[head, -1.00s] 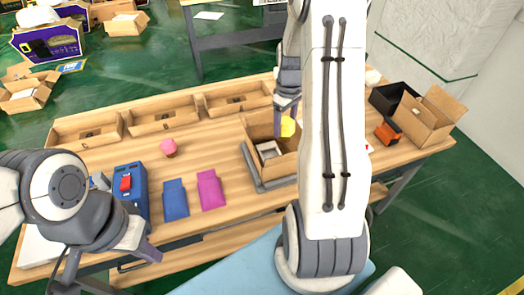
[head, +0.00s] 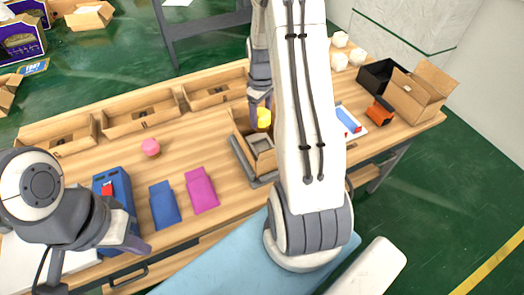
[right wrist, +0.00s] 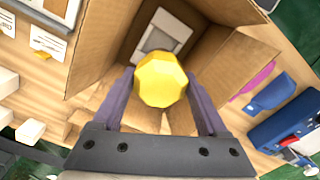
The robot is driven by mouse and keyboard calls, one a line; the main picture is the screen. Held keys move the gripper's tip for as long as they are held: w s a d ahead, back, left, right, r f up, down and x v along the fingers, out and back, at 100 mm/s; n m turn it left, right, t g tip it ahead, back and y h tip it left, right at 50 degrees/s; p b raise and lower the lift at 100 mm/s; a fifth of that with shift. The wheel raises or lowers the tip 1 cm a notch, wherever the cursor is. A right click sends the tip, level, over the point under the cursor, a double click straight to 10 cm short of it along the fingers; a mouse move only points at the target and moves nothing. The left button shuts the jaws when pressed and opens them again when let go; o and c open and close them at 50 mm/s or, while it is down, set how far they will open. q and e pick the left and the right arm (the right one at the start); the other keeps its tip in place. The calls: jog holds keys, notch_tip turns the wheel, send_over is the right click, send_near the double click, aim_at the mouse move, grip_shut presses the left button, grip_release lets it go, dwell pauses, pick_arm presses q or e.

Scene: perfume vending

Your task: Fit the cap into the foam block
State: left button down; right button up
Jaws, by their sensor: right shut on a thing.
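A yellow faceted cap (head: 264,117) is held between the fingers of my right gripper (head: 261,104). The right wrist view also shows the yellow cap (right wrist: 161,80) between the two purple fingers of my right gripper (right wrist: 160,100). The cap is above an open cardboard box (right wrist: 245,65). The pale foam block (right wrist: 160,38) lies inside the box, and the cap hides part of its near side. In the head view the foam block (head: 260,143) shows below the cap. My left gripper (head: 135,244) is over the table's front left, empty; its finger gap is unclear.
A pink cap (head: 150,147), a blue bottle-shaped piece (head: 164,205) and a magenta one (head: 202,190) lie left of the box. A blue device (head: 115,188) stands further left. Cardboard trays (head: 134,110) line the back edge. A black bin (head: 378,78) stands at right.

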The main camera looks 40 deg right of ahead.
notch_tip(320, 180, down, 10)
jog(key=shift+f+p, duration=0.25)
jog(key=shift+p, duration=0.9)
jog(key=shift+d+f, duration=0.1)
jog(key=shift+f, duration=0.1)
